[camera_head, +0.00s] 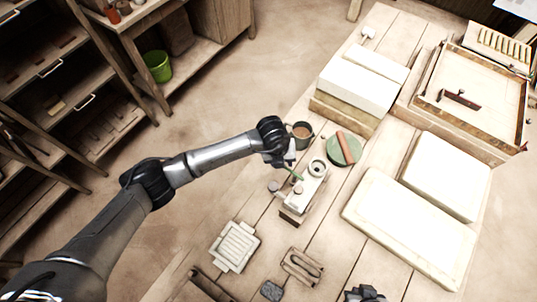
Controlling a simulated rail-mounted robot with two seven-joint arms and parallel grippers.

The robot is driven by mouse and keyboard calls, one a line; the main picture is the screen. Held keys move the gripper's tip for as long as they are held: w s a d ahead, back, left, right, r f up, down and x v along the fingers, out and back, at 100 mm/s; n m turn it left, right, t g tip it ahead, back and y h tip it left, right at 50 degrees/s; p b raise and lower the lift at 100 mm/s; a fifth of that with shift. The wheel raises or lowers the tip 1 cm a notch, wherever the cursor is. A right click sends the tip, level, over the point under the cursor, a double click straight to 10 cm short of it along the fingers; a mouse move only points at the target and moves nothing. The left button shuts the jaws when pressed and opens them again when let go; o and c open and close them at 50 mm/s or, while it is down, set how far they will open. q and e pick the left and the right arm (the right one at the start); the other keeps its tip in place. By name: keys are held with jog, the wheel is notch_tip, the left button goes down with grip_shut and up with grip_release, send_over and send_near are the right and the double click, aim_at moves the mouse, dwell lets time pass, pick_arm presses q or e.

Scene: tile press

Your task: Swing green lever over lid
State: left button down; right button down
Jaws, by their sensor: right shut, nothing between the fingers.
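The small tile press (311,186) stands near the middle of the table, pale on top, with a round ring-shaped part (317,168) at its far end. A thin green lever (296,175) shows at its left side, just below my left gripper (290,160). The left wrist hides most of that gripper, so its fingers and any contact with the lever are unclear. My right gripper (365,294) is a dark shape at the bottom edge, partly cut off, shut and away from the press.
A dark cup (302,130) and a green round plate (343,149) with a reddish roller stand behind the press. Pale slabs (410,225) lie to the right. A white mould (234,246) and a wooden tool (301,267) lie in front. A wooden frame (455,140) stands far right.

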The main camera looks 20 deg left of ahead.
pick_arm(q)
jog(key=shift+s+d+r, duration=0.15)
jog(key=shift+d+r, duration=0.1)
pick_arm(e)
jog(key=shift+a, duration=0.25)
pick_arm(q)
jog(key=c, duration=1.1)
grip_release()
jog(key=o, duration=0.4)
jog(key=shift+s+f, duration=0.15)
jog(key=shift+s, duration=0.1)
jog(key=shift+c, duration=0.2)
jog(key=shift+o, duration=1)
jog(key=shift+w+a, duration=0.15)
pick_arm(e)
jog(key=shift+s, duration=0.2)
pick_arm(q)
notch_tip(320, 180, up, 14)
jog(key=a, duration=0.2)
jog(key=shift+s+a+f, duration=0.25)
jog(key=shift+s, duration=0.15)
pick_arm(e)
jog(key=shift+r, duration=0.2)
